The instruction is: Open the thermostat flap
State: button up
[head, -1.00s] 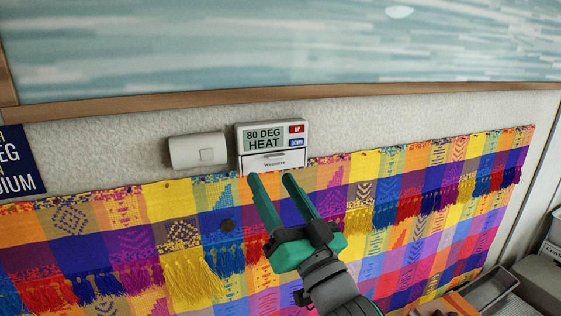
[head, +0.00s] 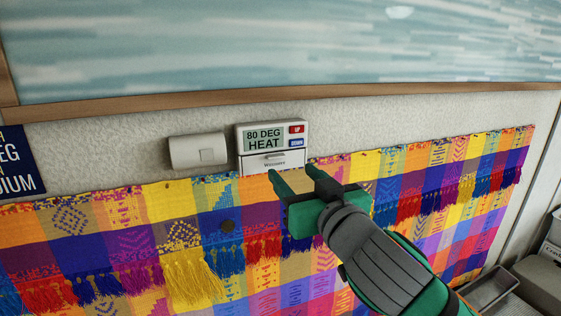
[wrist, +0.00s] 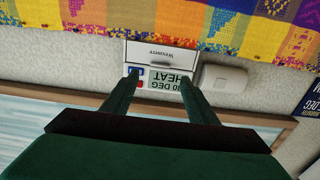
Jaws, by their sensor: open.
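The thermostat (head: 265,137) is a white box on the wall, with a screen reading "80 DEG HEAT" and red and blue buttons. Its flap (head: 272,161) is the white lower panel with a small handle and looks closed. My gripper (head: 293,174) is open and empty, just below and right of the flap in the head view. In the wrist view the thermostat (wrist: 158,88) appears upside down, and the flap (wrist: 160,56) lies beyond the tips of my gripper (wrist: 159,76). I cannot tell whether the fingers touch the thermostat.
A colourful fringed cloth (head: 130,235) hangs below. A wooden trim (head: 400,95) runs above. A dark sign (head: 20,165) is at the far left.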

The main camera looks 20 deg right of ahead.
aim_at(277, 158)
jog(key=w, duration=0.8)
jog(key=shift+w+a, duration=0.15)
jog(key=shift+c, duration=0.3)
jog(key=c, duration=1)
